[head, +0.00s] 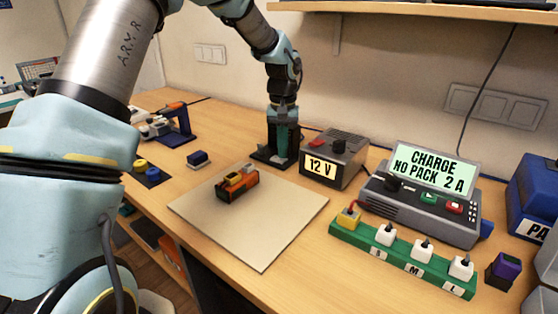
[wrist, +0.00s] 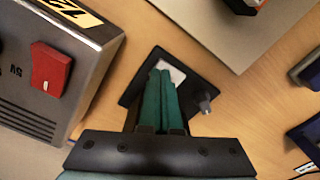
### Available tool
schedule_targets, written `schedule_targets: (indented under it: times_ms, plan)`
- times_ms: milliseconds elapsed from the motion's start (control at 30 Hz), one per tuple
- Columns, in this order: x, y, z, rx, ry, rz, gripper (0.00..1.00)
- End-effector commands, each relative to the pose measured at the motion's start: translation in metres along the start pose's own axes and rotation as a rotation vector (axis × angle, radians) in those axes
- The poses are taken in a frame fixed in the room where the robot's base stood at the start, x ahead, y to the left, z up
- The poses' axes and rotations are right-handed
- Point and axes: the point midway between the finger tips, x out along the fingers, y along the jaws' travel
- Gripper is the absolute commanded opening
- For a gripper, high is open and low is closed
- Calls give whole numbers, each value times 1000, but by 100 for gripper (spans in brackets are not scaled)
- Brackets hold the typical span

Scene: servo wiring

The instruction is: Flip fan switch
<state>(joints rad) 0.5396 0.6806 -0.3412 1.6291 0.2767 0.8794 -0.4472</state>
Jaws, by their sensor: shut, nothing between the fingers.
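A small black plate (head: 264,157) lies on the bench left of the 12 V supply. In the wrist view the black plate (wrist: 188,108) carries a pale patch (wrist: 174,72) and a short grey metal lever (wrist: 203,102); I take this to be the fan switch, though no label is readable. My gripper (head: 282,152) points down over the plate in the head view. In the wrist view its green fingers (wrist: 160,76) are shut together and empty, left of the lever and apart from it in the picture. They hide part of the plate; I cannot tell whether they touch it.
The grey 12 V supply (head: 345,165) with a red switch (wrist: 50,70) stands close on the right. A charger (head: 425,205) and a green strip (head: 350,234) of plugs lie further right. A beige mat (head: 260,240) bears an orange-black block (head: 237,184). The wall is behind.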

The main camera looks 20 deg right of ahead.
Motion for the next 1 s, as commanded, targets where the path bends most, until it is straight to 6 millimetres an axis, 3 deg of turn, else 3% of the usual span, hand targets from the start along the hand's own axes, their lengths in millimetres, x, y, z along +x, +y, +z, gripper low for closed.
schedule_targets:
  times_ms: [667,1000]
  plan:
    - [8,0,0,0,0,0,0]
    - [-14,0,0,0,1,-1,0]
